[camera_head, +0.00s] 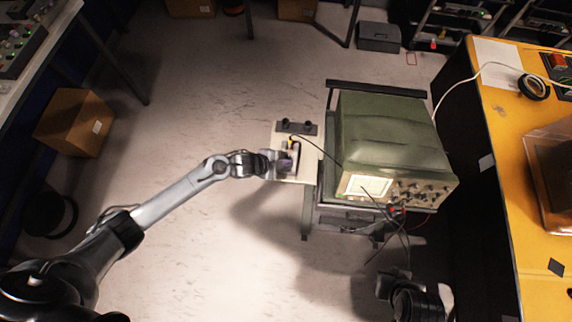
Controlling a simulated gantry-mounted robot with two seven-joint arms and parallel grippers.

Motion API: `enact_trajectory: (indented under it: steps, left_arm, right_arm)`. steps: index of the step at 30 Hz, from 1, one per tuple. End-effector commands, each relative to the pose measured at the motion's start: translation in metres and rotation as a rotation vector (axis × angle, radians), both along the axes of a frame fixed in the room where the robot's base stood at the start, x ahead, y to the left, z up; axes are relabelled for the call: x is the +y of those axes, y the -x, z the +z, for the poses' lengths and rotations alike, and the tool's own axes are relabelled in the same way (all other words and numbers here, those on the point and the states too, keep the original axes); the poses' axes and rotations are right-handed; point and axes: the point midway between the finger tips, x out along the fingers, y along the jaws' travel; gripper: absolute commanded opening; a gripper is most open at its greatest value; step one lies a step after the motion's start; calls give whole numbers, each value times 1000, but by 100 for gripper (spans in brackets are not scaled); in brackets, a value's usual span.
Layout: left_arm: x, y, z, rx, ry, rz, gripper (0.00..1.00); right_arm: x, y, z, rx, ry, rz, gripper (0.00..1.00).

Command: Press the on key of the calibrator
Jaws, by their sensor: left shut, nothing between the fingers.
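My left gripper (287,161) is shut and empty. It is over a small cream-coloured unit (309,166) at the left side of the cart, with a dark box with two black knobs (296,127) at its far edge. This unit may be the calibrator, but its label and on key cannot be made out. The gripper covers part of its face, and I cannot tell whether the fingertips touch it. Dark parts, probably of my right arm, show at the bottom right; no right fingers can be seen.
A green oscilloscope (392,137) with a lit screen and knobs stands on the cart, cables hanging in front. A yellow-topped bench (540,225) is at the right. A cardboard box (76,122) stands on the floor at the left.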

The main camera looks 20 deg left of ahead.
Motion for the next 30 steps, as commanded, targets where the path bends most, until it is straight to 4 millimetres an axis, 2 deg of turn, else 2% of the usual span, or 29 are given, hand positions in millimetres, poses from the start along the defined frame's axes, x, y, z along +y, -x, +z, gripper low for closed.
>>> enact_trajectory:
  steps: [5, 19, 30]
  left_arm:
    - [0, 0, 10, 0, 0, 0, 0]
    - [0, 0, 55, 0, -1, -1, 0]
    - [0, 0, 60, 0, 0, 0, 0]
  right_arm:
    - [1, 0, 10, 0, -2, -1, 0]
    - [2, 0, 53, -1, -10, -6, 0]
    - [2, 0, 57, -1, -8, -6, 0]
